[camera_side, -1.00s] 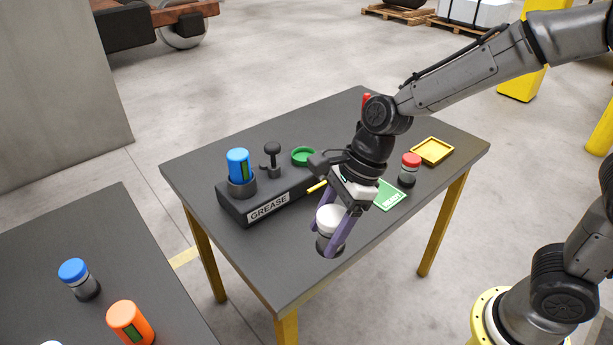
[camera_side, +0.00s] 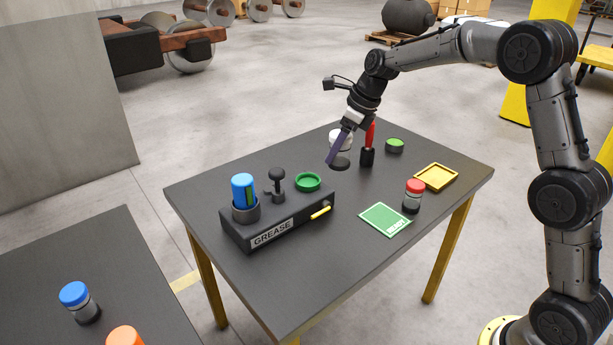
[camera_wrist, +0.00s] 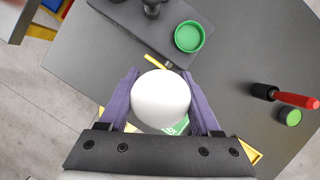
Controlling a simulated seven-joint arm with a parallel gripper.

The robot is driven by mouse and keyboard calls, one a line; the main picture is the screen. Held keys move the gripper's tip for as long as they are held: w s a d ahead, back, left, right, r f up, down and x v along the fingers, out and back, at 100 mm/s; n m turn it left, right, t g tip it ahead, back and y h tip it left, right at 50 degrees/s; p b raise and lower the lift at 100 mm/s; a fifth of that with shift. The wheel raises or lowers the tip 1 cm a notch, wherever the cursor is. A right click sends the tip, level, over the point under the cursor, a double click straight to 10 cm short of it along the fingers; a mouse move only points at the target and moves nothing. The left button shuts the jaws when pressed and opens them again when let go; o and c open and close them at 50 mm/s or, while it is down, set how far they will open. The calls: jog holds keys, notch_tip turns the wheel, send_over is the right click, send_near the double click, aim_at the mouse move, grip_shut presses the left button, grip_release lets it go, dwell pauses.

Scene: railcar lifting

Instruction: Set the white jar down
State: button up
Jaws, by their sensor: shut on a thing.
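The white jar has a white lid (camera_side: 340,138) and a dark lower body (camera_side: 341,162), partly hidden by a purple finger in the side view. My gripper (camera_side: 338,152) is shut on it near the back edge of the table. In the wrist view, the round white lid (camera_wrist: 160,98) fills the gap between the two purple fingers. The jar looks upright. Whether its base touches the table I cannot tell.
A red-handled tool (camera_side: 370,135) in a black holder stands close right of the jar, with a green-lidded jar (camera_side: 395,146) beyond. The grease station (camera_side: 280,222), green card (camera_side: 385,219), red-lidded jar (camera_side: 413,196) and yellow tray (camera_side: 436,177) are nearer. Mid-table is clear.

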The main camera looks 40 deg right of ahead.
jog(key=w+f, duration=0.2)
jog(key=w, duration=0.2)
jog(key=w+f, duration=0.6)
jog(key=w, duration=0.1)
jog(key=shift+w+d+f, duration=0.2)
jog(key=shift+w+d, duration=0.1)
jog(key=shift+w+f, duration=0.45)
jog(key=shift+f, duration=1.5)
jog(key=shift+f, duration=0.15)
jog(key=o, duration=1.4)
